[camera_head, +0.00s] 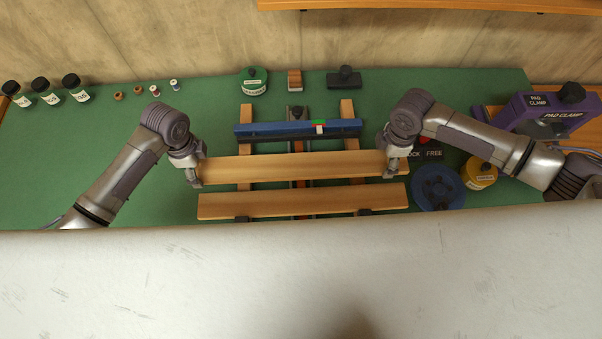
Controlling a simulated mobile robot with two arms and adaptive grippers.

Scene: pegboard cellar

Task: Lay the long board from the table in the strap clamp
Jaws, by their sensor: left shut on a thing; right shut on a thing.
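A long wooden board (300,167) lies level across the view, held at both ends. My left gripper (196,172) is shut on its left end, and my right gripper (392,163) is shut on its right end. The strap clamp has a blue bar (265,131) with a green, red and white marker, lying across wooden rails (246,113). The held board is in front of the blue bar, over the rails. A second similar board (300,204) lies nearer, across the rails. I cannot tell whether the held board touches the rails.
On the green table (150,210), a green tin (254,82), a wooden block (294,80) and a dark block (344,79) stand behind the clamp. Dark-capped jars (77,90) are back left. A blue disc (437,188), yellow tin (479,174) and purple pad clamp (545,112) crowd the right.

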